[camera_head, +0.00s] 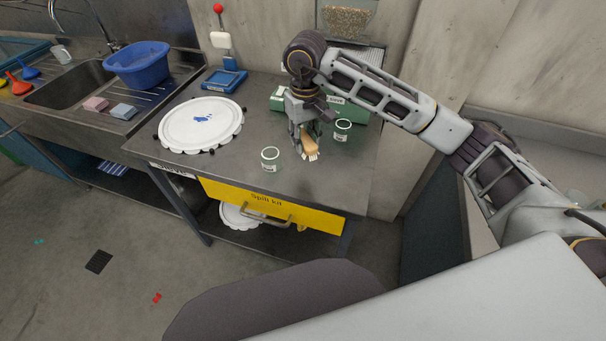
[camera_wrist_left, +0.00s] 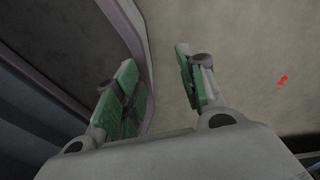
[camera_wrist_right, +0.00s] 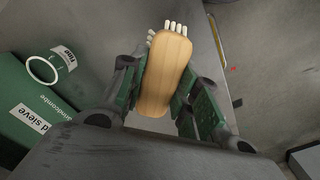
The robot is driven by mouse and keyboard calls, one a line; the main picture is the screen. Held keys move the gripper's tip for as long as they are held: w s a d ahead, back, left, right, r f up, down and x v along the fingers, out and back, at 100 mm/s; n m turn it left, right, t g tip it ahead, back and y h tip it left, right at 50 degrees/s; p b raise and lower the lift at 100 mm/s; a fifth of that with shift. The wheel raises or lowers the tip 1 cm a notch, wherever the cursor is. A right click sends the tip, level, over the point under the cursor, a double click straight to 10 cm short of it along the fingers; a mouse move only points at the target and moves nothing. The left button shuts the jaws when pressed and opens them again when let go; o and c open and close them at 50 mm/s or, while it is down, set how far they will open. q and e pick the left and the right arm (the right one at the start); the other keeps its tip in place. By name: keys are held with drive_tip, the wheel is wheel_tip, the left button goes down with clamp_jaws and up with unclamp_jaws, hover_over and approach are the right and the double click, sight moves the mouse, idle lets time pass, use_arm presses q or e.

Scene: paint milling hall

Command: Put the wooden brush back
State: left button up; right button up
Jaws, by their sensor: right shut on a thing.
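The wooden brush (camera_wrist_right: 167,75) has a light wooden body and pale bristles at its far end. My right gripper (camera_wrist_right: 160,92) is shut on its body, with one green-padded finger on each side. In the head view the brush (camera_head: 309,146) hangs below the right gripper (camera_head: 306,132), over the steel bench between two small jars; whether it touches the bench cannot be told. My left gripper (camera_wrist_left: 160,92) is in the left wrist view, its fingers apart with nothing between them, over the floor. It does not show in the head view.
A jar (camera_head: 270,159) stands left of the brush and another jar (camera_head: 342,130) right of it. A green box (camera_head: 279,99) is behind. A round white lid (camera_head: 201,124) lies left on the bench. A yellow spill kit drawer (camera_head: 270,206) is below the front edge.

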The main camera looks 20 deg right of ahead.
drive_tip(key=shift+f, duration=0.55)
wheel_tip(320, 180, down, 4)
drive_tip(key=shift+p, duration=0.4)
drive_tip(key=shift+f, duration=0.6)
use_arm(q)
drive_tip(key=shift+s+d+r, duration=0.4)
drive_tip(key=shift+s, duration=0.15)
drive_tip(key=shift+w, duration=0.1)
